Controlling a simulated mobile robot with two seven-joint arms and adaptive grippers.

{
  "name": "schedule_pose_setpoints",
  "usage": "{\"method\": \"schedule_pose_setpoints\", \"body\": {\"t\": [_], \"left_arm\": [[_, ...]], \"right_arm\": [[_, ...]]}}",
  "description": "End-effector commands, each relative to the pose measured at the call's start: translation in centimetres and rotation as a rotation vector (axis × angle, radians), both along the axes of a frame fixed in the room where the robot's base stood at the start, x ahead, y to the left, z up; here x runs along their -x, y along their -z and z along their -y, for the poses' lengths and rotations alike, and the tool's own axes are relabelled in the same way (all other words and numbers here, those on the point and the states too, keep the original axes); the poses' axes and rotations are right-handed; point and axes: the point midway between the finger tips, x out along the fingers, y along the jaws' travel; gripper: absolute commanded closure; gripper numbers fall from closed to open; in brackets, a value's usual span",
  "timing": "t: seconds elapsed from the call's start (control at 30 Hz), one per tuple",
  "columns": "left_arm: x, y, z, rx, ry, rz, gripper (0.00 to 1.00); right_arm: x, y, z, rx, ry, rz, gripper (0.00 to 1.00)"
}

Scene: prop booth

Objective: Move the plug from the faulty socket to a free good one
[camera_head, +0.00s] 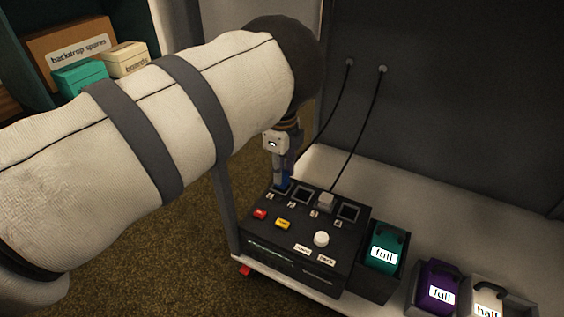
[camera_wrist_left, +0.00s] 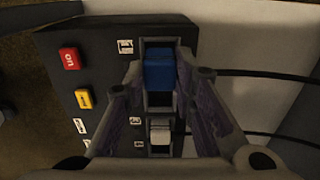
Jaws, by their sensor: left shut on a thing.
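A black box (camera_head: 295,262) on the bench has a row of square sockets on top. A blue plug (camera_head: 284,185) is at the leftmost socket, labelled 1; I cannot tell how deep it sits. My left gripper (camera_head: 283,178) points down at it. In the left wrist view the blue plug (camera_wrist_left: 160,69) is between the fingertips of my left gripper (camera_wrist_left: 160,72), which is shut on it. A pale grey plug (camera_head: 325,201) is in the third socket. The second socket (camera_head: 302,194) and the rightmost socket (camera_head: 348,211) look empty. My right gripper is out of view.
The box front has a red button (camera_head: 260,214), a yellow button (camera_head: 283,224) and a white knob (camera_head: 321,239). Two black cables run from the back panel (camera_head: 440,100) to behind the box. A green case (camera_head: 383,250), a purple case (camera_head: 437,286) and a white case (camera_head: 487,296) stand right of it.

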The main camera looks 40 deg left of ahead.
Motion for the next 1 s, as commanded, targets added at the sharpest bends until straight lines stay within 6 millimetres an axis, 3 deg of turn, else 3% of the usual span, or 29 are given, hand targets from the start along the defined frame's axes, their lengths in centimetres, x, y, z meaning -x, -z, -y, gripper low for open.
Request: {"method": "schedule_pose_setpoints", "body": {"t": [0.5,0.9,0.93,1.0], "left_arm": [[0.0,1.9,0.0,-0.002,0.0,0.0,1.0],[0.0,2.2,-0.1,-0.002,0.0,0.001,1.0],[0.0,2.2,-0.1,-0.002,0.0,0.001,0.73],[0.0,2.2,-0.1,-0.002,0.0,0.001,0.58]], "right_arm": [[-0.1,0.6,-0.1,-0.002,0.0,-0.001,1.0],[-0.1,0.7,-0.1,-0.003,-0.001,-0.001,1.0],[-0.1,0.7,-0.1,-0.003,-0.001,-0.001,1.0],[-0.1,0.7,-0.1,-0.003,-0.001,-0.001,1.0]]}}
